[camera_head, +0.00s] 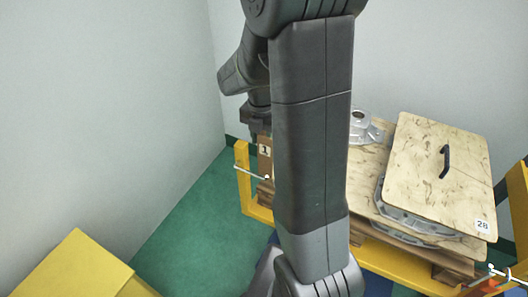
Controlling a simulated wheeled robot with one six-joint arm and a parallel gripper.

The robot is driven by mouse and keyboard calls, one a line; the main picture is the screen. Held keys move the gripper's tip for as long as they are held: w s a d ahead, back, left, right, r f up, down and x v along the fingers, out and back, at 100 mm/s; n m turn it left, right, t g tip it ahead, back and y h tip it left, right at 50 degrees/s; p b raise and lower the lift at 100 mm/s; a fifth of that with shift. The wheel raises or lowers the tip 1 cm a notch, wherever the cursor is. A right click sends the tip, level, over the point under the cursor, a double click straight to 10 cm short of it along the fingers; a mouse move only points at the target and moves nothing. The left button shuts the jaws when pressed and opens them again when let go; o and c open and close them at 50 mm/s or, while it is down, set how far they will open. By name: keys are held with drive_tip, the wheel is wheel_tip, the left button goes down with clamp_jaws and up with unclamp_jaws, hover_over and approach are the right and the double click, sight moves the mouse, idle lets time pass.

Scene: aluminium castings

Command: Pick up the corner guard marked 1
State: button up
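The corner guard marked 1 (265,162) is a brown upright piece with a white label reading 1. It stands at the left end of the pallet, and my arm link hides its right side. My gripper (258,128) is dark, points down, and is just above the top of the guard in the picture. Whether it touches the guard is unclear. Its fingers are small and partly hidden by my arm, so I cannot tell whether they are open or shut.
A wooden pallet (368,195) carries metal castings (362,128) and a wooden board with a black handle (436,160), labelled 28. A yellow frame (242,178) edges the pallet. A yellow box (75,268) stands lower left. Green floor (185,235) between is clear; grey walls close behind.

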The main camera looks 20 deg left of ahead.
drive_tip(key=shift+f, duration=0.25)
clamp_jaws()
